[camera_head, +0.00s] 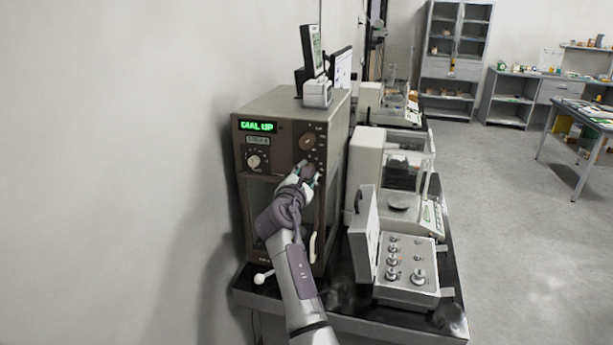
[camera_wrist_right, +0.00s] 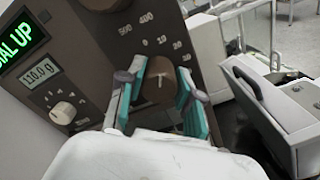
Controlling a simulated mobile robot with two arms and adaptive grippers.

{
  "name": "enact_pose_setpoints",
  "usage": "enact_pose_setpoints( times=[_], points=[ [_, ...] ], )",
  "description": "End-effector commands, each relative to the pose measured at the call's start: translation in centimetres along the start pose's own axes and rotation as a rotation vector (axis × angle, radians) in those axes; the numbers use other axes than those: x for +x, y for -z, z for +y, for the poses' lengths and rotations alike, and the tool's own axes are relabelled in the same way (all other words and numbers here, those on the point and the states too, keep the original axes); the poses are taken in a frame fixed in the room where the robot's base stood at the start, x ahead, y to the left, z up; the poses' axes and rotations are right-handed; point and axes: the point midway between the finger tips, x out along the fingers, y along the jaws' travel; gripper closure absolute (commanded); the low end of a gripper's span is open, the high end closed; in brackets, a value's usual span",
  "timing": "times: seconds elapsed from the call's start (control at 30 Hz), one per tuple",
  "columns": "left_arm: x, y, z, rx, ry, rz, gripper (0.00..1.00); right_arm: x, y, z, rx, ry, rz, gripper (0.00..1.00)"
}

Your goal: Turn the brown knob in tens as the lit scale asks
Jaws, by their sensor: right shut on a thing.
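The brown weighing scale (camera_head: 284,106) stands on a black table against the left wall. Its lit green display (camera_head: 258,127) reads "DIAL UP", and a smaller readout (camera_wrist_right: 48,79) below shows digits that look like 110.0 with a last digit. The lower brown knob (camera_wrist_right: 158,84) has a pale pointer line; marks 0, 10, 20 and 30 run beside it. My right gripper (camera_wrist_right: 160,92) is shut on this knob, one teal finger pad on each side. In the head view my right gripper (camera_head: 305,174) covers most of the knob. My left gripper is not in view.
Another brown knob (camera_head: 307,142) sits just above, with marks 400 and 500 near it. A pale knob (camera_head: 254,161) is at the left of the panel. To the right stand a white glass-sided balance (camera_head: 370,165) and a weight box (camera_head: 407,283) holding several metal weights.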

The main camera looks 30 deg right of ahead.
Motion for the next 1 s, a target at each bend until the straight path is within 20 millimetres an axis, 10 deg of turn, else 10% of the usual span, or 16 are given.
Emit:
enact_pose_setpoints(
  times=[0.4,0.43,0.57,1.0],
  points=[
    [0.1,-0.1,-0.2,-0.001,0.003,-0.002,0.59,0.0,0.0,0.0,0.010,0.000,0.001,1.00],
    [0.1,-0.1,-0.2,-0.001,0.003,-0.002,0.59,0.0,0.0,0.0,0.010,0.000,0.001,0.64],
    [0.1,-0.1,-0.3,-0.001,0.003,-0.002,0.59,0.0,0.0,0.0,0.010,0.000,0.001,0.42],
    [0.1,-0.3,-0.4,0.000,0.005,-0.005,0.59,-1.2,0.0,0.0,0.010,-0.002,0.000,0.40]
  ],
)
